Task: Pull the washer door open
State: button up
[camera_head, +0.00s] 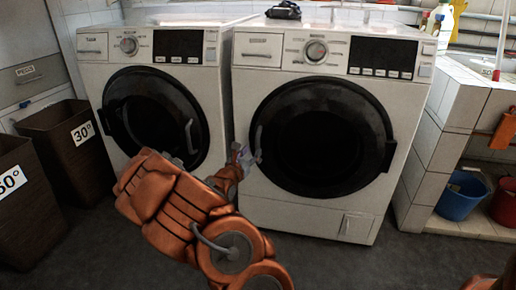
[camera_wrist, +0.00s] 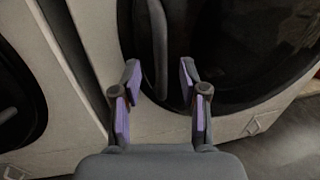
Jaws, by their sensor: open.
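Two white front-loading washers stand side by side, each with a round black door. The right washer's door (camera_head: 318,140) looks closed, and a grey curved handle (camera_head: 257,141) runs along its left rim. The left washer's door (camera_head: 150,115) also looks closed, with its own handle at its right rim. My gripper (camera_head: 245,160) is in front of the right washer, at the lower end of that handle. In the wrist view, my gripper (camera_wrist: 158,85) is open, its purple-padded fingers apart, with the handle (camera_wrist: 158,50) between and beyond them. I cannot tell whether they touch it.
Two brown hampers marked 30° (camera_head: 62,140) and 60° (camera_head: 22,205) stand at the left. A tiled counter (camera_head: 455,100) rises at the right, with a blue bucket (camera_head: 460,196) and a red bucket (camera_head: 506,208) below. Dark floor lies clear in front.

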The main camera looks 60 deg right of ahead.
aim_at(257, 146)
jog(key=shift+w+d+b, duration=0.25)
jog(key=shift+d+b, duration=0.15)
jog(key=shift+d, duration=1.1)
jog(key=shift+w+d+b, duration=0.2)
jog(key=shift+d+b, duration=0.2)
jog(key=shift+d, duration=1.1)
grip_shut()
